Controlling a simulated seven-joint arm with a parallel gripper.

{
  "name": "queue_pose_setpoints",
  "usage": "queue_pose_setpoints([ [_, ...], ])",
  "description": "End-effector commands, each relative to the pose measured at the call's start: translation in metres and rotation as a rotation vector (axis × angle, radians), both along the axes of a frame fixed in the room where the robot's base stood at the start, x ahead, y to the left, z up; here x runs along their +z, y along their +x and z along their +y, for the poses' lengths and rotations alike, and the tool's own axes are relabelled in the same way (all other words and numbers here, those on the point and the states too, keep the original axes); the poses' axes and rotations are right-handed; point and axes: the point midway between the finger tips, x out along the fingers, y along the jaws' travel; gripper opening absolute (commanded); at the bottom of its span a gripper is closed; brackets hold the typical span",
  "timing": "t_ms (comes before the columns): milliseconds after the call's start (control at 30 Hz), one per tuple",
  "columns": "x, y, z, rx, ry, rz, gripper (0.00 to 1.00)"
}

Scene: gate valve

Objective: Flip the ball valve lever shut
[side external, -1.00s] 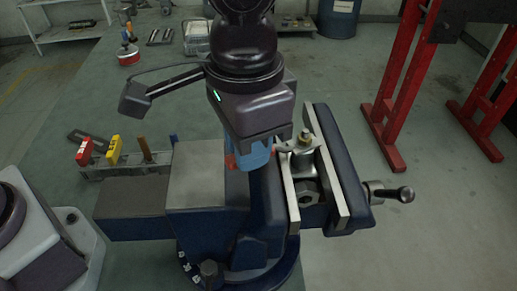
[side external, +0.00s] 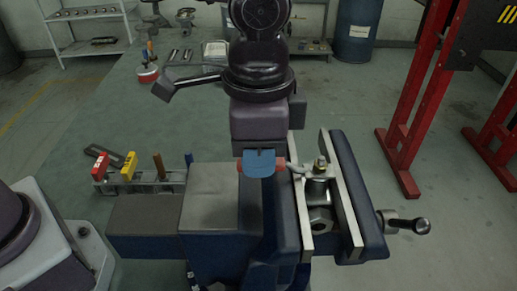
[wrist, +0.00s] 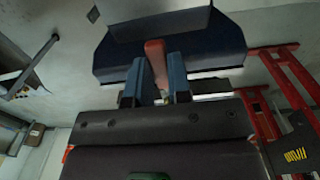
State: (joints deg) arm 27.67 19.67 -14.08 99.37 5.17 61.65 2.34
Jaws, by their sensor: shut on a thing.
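The ball valve (side external: 318,190) is a silver metal body clamped upright between the vise jaws, with a brass-coloured nut on top of its stem. Its lever (side external: 296,168) runs left from the stem, across the near vise jaw, to a red handle (side external: 280,163). My gripper (side external: 260,164) has blue fingers and is shut on the red handle, which shows on both sides of the near finger. In the wrist view the red handle (wrist: 156,62) lies between the two blue fingers of my gripper (wrist: 154,85). The valve body is mostly hidden there.
The dark blue vise (side external: 350,190) has a screw handle (side external: 410,226) sticking out right. A tool rack (side external: 150,180) with red and yellow-handled tools stands left on the bench. A red stand (side external: 415,120) is at the right.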

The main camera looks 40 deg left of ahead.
Motion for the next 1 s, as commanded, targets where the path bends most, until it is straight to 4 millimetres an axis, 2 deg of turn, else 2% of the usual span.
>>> queue_pose_setpoints([
  [167, 0.001, 0.001, 0.001, -0.008, 0.003, -0.005, 0.0],
  [200, 0.001, 0.001, 0.001, -0.007, 0.003, -0.005, 0.28],
  [267, 0.001, 0.001, 0.001, -0.006, 0.003, -0.005, 0.41],
  [300, 0.001, 0.001, 0.001, -0.005, 0.003, -0.004, 0.45],
  [567, 0.001, 0.001, 0.001, -0.003, 0.002, -0.004, 0.45],
  [667, 0.007, 0.001, 0.0, -0.002, 0.0, -0.006, 0.45],
  [767, 0.022, 0.002, 0.0, -0.002, -0.002, -0.008, 0.45],
  [1000, 0.075, 0.002, 0.0, -0.003, -0.002, -0.008, 0.45],
])
